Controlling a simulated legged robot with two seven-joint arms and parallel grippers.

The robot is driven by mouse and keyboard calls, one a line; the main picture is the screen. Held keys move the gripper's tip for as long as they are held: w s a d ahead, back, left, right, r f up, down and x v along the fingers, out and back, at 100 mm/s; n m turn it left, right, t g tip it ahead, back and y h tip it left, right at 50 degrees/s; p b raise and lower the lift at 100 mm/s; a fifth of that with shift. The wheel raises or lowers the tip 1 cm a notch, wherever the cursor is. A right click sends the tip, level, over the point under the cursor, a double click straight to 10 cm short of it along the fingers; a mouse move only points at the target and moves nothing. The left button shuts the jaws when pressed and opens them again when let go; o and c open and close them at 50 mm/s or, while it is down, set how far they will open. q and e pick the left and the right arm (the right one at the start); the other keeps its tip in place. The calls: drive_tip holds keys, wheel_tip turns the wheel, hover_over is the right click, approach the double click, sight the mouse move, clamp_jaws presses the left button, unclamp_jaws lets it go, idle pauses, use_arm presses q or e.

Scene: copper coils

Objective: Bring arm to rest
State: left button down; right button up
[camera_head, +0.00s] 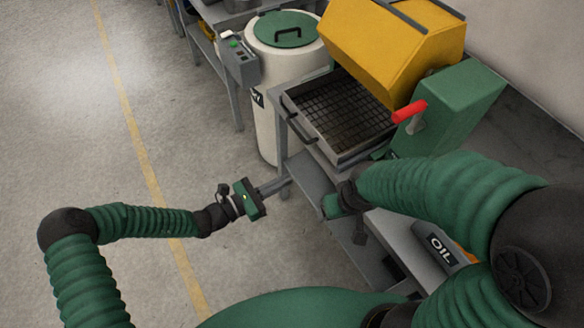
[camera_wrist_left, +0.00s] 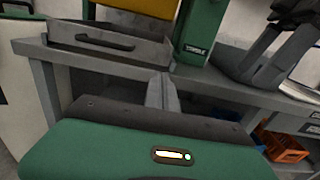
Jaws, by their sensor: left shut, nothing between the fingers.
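My left gripper (camera_head: 278,186) reaches in from the left, and its fingers are shut with nothing between them. Its fingers (camera_wrist_left: 162,92) also show closed together in the left wrist view, pointing at the bench front. My right arm comes in from the right and bends down over the bench edge. Neither gripper visibly holds anything.
A metal tray (camera_head: 288,102) with a grid and black handle sits on the bench beside a yellow hood (camera_head: 385,40) and a green housing with a red lever (camera_head: 409,112). A white drum (camera_head: 262,75) stands behind. An oil container (camera_head: 440,248) is lower right. Left floor is clear.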

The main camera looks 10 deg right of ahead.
use_arm(q)
drive_tip(key=s+a+f+m+g+y, duration=0.2)
drive_tip(key=s+a+m+g+y, duration=0.2)
drive_tip(key=s+m, duration=0.25)
drive_tip(key=s+a+f+m+g+y, duration=0.2)
drive_tip(key=s+a+m+g+y, duration=0.2)
drive_tip(key=s+m, duration=0.3)
drive_tip(key=a+r+m+t+y, duration=0.2)
drive_tip(key=a+r+m+y, duration=0.2)
drive_tip(key=a, duration=0.6)
drive_tip(key=s+a+r+m+t+y, duration=0.1)
drive_tip(key=a+r+m+t+y, duration=0.2)
drive_tip(key=a, duration=0.7)
wheel_tip(320, 180, up, 3)
drive_tip(key=shift+s+f+m+y, duration=0.2)
drive_tip(key=shift+m+y, duration=0.35)
drive_tip(key=shift+y, duration=0.55)
drive_tip(key=shift+d, duration=0.2)
drive_tip(key=shift+a, duration=0.1)
